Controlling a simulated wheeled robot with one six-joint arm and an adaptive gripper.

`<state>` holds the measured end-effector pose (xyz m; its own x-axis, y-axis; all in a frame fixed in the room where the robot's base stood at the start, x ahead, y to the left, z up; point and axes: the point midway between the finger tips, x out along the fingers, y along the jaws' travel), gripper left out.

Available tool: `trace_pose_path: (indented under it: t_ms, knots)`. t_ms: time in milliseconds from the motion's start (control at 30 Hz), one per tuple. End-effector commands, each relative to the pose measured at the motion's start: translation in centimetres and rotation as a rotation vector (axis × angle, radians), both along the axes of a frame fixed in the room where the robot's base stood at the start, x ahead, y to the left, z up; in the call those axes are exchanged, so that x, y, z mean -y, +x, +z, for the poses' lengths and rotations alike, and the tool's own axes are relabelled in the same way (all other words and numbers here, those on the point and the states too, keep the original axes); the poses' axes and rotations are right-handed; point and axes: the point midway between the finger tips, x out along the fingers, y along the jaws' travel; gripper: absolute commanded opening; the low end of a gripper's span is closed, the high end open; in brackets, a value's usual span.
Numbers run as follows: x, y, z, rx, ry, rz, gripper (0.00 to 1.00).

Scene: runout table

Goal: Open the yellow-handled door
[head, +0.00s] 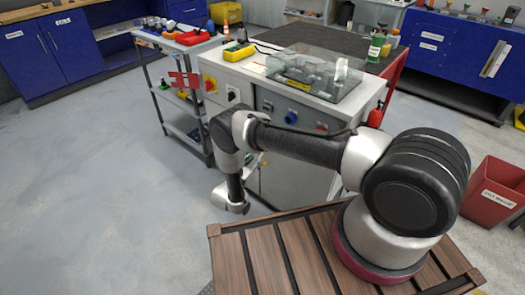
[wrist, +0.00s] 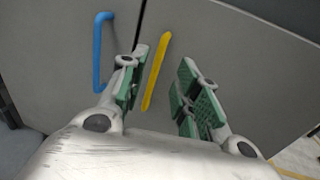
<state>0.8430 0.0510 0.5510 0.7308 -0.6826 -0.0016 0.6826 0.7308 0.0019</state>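The yellow handle (wrist: 157,72) is a slim bar on a grey door (wrist: 225,45), slightly tilted in the wrist view. My gripper (wrist: 164,68) is open, with green-padded fingers pointing at the door. The yellow handle appears between the two fingers, nearer the left one. I cannot tell whether the fingertips reach around it; no contact shows. The door looks shut, with a dark seam left of the handle.
A blue handle (wrist: 99,52) sits on the neighbouring door, left of the seam. In the head view, a grey shelf cart (head: 170,95) stands left of the cabinet and a red bin (head: 492,195) stands at the right. The floor at left is clear.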

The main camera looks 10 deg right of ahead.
Motion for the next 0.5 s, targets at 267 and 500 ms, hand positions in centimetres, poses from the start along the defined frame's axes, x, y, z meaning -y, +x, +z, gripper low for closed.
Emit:
trace_pose_path:
  t_ms: [267, 500]
  knots:
    - [2.7, 3.0, -0.1, 0.003, -0.001, 0.004, 0.32]
    - [4.8, 5.2, -0.1, 0.002, -0.001, 0.005, 0.32]
